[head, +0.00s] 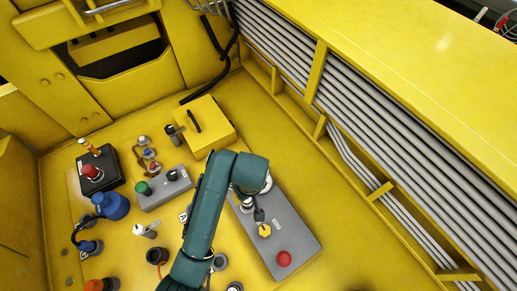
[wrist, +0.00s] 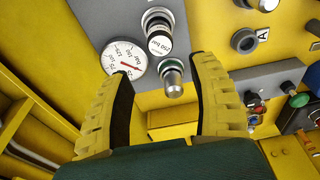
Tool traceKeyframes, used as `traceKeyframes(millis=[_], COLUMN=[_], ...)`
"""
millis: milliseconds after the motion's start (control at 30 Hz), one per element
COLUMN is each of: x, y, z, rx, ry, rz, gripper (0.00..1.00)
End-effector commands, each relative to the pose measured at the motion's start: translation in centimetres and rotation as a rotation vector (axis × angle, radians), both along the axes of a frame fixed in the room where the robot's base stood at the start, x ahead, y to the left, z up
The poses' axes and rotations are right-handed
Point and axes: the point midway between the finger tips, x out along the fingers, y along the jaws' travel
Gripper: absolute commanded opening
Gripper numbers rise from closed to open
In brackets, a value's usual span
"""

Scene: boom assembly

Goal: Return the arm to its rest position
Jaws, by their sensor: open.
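My gripper (wrist: 163,72) is open in the wrist view, with its two yellow ribbed fingers wide apart and nothing held between them. The dark green palm fills the bottom of that view. A silver-topped fitting (wrist: 172,78) and a black-and-silver regulator (wrist: 159,34) show between and beyond the fingertips. I cannot tell whether the fingers touch them. In the head view my dark green arm reaches up from the bottom and bends over the grey panel (head: 296,232). The gripper is largely hidden there.
A round gauge (wrist: 124,58) sits beside the regulator. The grey panel bears a red button (head: 284,258). A yellow box (head: 205,127), a green-button box (head: 164,187) and a black red-button box (head: 98,172) stand left of it. Grey pipes (head: 345,100) line the right wall; floor right of the panel is clear.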

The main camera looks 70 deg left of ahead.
Motion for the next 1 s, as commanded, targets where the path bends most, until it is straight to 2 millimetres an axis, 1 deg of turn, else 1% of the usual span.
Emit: traceKeyframes(millis=[267,300,367,433,467,500,567,600,667,700,733,767,800,867,900,967,1000], x=[0.0,0.3,1.7,4.8,6.5,8.8,12.2,14.3,17.3,19.0,20.1,21.2,22.4,23.6,24.1,24.4,24.2], y=[0.0,-0.2,-1.2,-3.3,-4.5,-6.3,-9.1,-10.9,-13.7,-15.7,-17.2,-18.7,-20.7,-23.8,-25.8,-28.6,-30.4], z=[0.0,0.1,0.6,1.7,2.6,4.1,6.7,8.6,11.6,13.8,15.5,17.2,19.7,23.5,26.2,30.4,33.3], rx=[0.000,0.000,0.006,0.020,0.036,0.062,0.114,0.155,0.220,0.266,0.301,0.339,0.391,0.474,0.534,0.635,0.711], ry=[0.000,0.000,-0.005,-0.019,-0.035,-0.068,-0.140,-0.199,-0.295,-0.364,-0.416,-0.470,-0.545,-0.658,-0.735,-0.852,-0.931], rz=[0.000,-0.010,-0.056,-0.150,-0.201,-0.270,-0.375,-0.446,-0.560,-0.636,-0.695,-0.751,-0.824,-0.929,-0.996,-1.085,-1.138], gripper=[0.60,0.60,0.60,0.60,0.60,0.60,0.60,0.60,0.60,0.60,0.60,0.60,0.60,0.60,0.60,0.60,0.60])
